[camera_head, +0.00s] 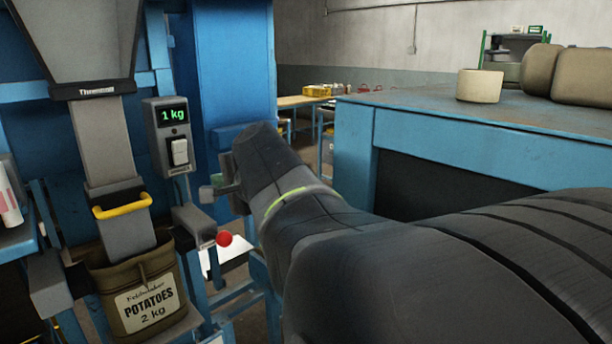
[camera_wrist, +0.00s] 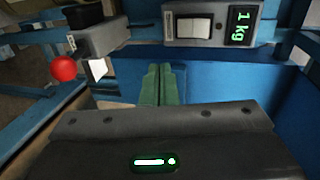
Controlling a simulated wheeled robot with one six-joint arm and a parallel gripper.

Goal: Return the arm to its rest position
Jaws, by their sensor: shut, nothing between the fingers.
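My arm reaches from the right side of the head view toward the blue machine (camera_head: 234,75). My gripper (camera_head: 212,192) is at its end, partly hidden by the wrist. In the wrist view, the green fingers of my gripper (camera_wrist: 159,82) are together with nothing between them. They point toward a blue panel below the scale display (camera_wrist: 241,27), which reads 1 kg. The same display (camera_head: 173,114) shows in the head view, just left of and above my gripper.
A potato sack (camera_head: 147,299) hangs under the filling spout with a yellow handle (camera_head: 122,205). A red knob (camera_head: 224,239) sits close below my gripper. A blue bench (camera_head: 460,130) at right carries a pale round tub (camera_head: 480,86) and stacked sacks (camera_head: 585,76).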

